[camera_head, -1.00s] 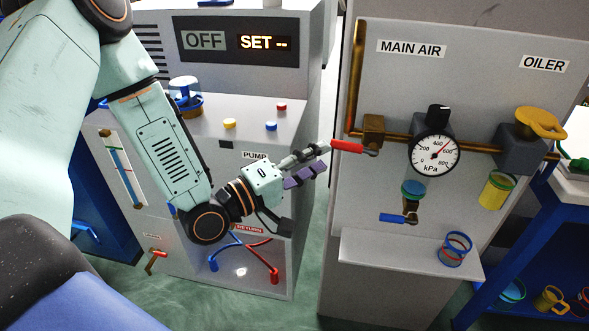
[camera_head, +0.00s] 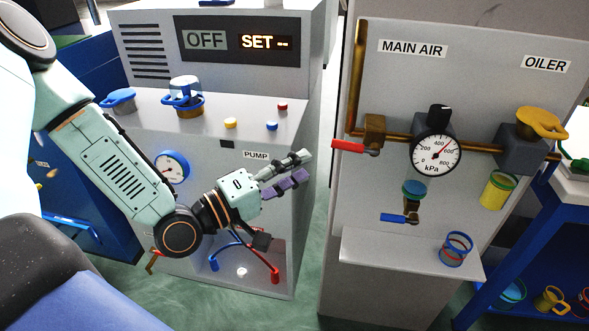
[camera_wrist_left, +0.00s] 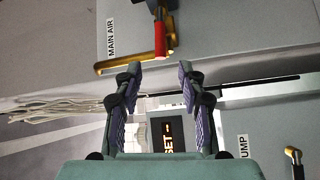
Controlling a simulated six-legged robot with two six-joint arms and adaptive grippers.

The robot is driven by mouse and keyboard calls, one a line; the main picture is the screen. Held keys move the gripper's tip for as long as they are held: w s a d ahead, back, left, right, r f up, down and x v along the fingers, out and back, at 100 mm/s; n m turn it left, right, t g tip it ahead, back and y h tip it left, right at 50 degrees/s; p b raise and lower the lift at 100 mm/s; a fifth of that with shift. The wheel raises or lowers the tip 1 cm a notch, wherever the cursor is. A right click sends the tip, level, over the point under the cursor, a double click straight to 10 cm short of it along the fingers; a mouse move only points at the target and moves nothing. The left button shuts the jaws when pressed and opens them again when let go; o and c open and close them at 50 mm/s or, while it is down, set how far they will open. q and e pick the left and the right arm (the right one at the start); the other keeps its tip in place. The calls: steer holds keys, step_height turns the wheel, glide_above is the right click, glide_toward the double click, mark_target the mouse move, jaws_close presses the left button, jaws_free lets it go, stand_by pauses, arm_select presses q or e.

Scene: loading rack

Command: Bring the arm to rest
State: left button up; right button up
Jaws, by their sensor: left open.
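My left gripper (camera_head: 300,168) is open and empty in the head view. It hangs in front of the pump cabinet (camera_head: 285,200), left of the main air panel (camera_head: 400,85) and apart from it. The red valve handle (camera_head: 348,146) on the brass pipe lies to the right of the fingertips, not touched. In the left wrist view both fingers (camera_wrist_left: 158,75) are spread with nothing between them. The red handle also shows there (camera_wrist_left: 159,38), beyond the fingertips. My right gripper is not in view.
A gauge (camera_head: 436,154) and an oiler with a yellow cap (camera_head: 540,122) sit on the panel. A shelf (camera_head: 385,250) holds blue and red rings (camera_head: 456,248). A blue rack (camera_head: 520,260) stands at right.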

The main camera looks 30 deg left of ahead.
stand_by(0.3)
arm_select(q)
steer(key=s+f+m+g+y, duration=0.2)
steer(key=f+g, duration=0.2)
steer(key=f, duration=0.4)
steer(key=s+f+m+g+y, duration=0.2)
steer(key=s+f+g+y, duration=0.1)
steer(key=f, duration=0.6)
steer(key=s+f+m+g+y+b, duration=0.2)
steer(key=s+f+g, duration=0.2)
steer(key=s+f, duration=0.3)
steer(key=s+f+m+g+y+b, duration=0.1)
steer(key=s+f+m+g, duration=0.2)
steer(key=s, duration=1.2)
step_height(320, 180, down, 6)
steer(key=g, duration=0.2)
steer(key=shift+s+r+m+g+y+b, duration=0.2)
steer(key=shift+m+g+y+b, duration=0.1)
steer(key=shift+y+b, duration=0.1)
